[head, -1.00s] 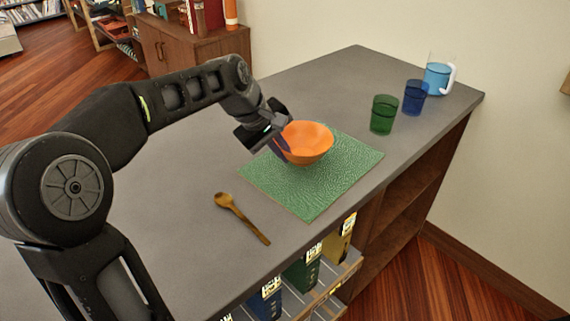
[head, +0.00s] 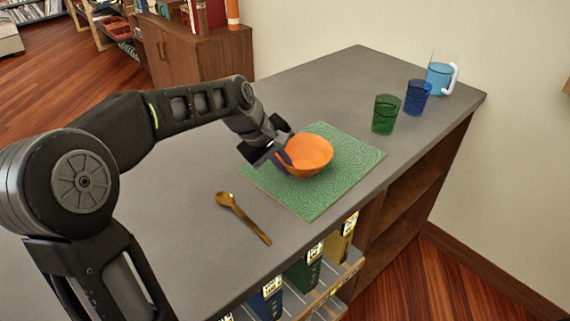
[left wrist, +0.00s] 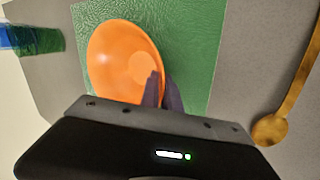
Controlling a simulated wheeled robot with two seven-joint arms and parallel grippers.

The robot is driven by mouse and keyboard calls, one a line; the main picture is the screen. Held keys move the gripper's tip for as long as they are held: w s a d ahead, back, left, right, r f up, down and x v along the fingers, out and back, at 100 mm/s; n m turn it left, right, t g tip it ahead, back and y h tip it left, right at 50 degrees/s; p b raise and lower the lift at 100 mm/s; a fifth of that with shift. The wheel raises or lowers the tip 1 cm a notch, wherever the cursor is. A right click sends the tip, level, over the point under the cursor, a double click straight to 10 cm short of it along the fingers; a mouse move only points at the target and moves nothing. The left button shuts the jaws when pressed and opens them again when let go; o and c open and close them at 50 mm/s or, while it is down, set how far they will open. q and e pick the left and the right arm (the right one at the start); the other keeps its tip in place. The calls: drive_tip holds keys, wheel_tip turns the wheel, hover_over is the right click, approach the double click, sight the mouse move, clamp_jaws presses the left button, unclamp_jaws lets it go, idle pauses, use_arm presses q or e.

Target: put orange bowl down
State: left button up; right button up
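The orange bowl (head: 312,153) is upright at the green textured mat (head: 337,188), low over it or touching it; I cannot tell which. My left gripper (head: 283,157) reaches in from the left, with its purple fingers at the bowl's left rim. In the left wrist view, the fingers (left wrist: 163,92) pinch the near rim of the bowl (left wrist: 108,62), and the green mat (left wrist: 195,40) lies behind it. My right gripper is not in view.
A wooden spoon (head: 243,217) lies on the grey counter (head: 190,190) left of the mat. A green cup (head: 384,115), a blue cup (head: 416,98) and a jug with blue contents (head: 440,78) stand at the right. The counter behind the mat is clear.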

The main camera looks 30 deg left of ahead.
use_arm(q)
drive_tip(key=o, duration=0.4)
drive_tip(key=shift+r, duration=0.1)
drive_tip(key=v, duration=1.2)
idle(0.3)
